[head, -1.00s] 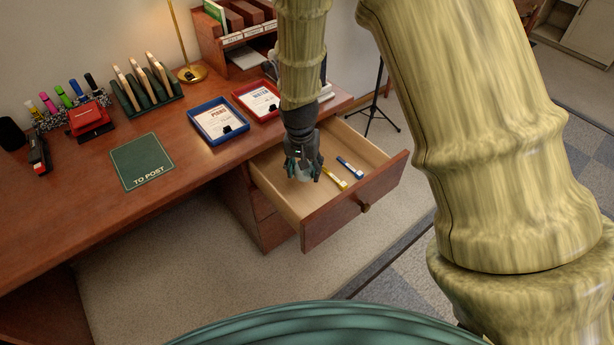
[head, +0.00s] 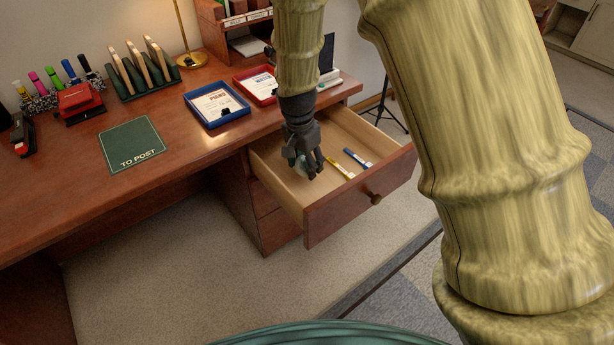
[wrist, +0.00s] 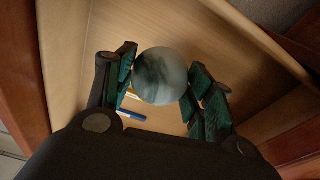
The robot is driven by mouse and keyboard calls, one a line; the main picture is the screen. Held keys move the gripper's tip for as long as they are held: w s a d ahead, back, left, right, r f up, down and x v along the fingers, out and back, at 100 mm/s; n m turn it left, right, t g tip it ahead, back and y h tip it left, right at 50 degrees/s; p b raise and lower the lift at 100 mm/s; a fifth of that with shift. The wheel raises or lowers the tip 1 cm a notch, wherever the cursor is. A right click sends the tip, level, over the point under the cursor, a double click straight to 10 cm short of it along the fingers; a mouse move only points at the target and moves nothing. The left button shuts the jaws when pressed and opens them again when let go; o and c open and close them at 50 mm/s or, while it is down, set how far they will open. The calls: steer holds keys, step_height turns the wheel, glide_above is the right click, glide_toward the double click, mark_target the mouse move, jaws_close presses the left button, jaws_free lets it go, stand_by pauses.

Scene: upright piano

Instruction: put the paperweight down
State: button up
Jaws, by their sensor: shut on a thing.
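The paperweight (wrist: 161,76) is a round, marbled grey-green ball. In the wrist view it sits between the two fingers of my gripper (wrist: 160,84), which is shut on it. In the head view my gripper (head: 305,168) points down inside the open drawer (head: 286,190), at its left part. The paperweight shows there only as a small pale patch, mostly hidden by the fingers. I cannot tell whether it touches the drawer floor.
A yellow item (head: 340,167) and a blue item (head: 357,158) lie in the drawer right of my gripper. On the desk are a green "TO POST" mat (head: 130,143), a blue tray (head: 216,105), a red tray (head: 256,85) and a red item (head: 80,101). The drawer's right part has bare floor.

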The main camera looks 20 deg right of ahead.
mark_target(302, 161)
steer(key=shift+f+b, duration=0.5)
steer(key=shift+f, duration=3.45)
steer(key=shift+f, duration=0.1)
steer(key=o, duration=1.2)
steer(key=shift+c, duration=0.2)
steer(key=r, duration=0.4)
steer(key=r+p, duration=0.1)
steer(key=r, duration=0.3)
steer(key=a+r, duration=0.1)
steer(key=r, duration=0.3)
steer(key=shift+s+a+p, duration=0.1)
steer(key=shift+s+p, duration=0.3)
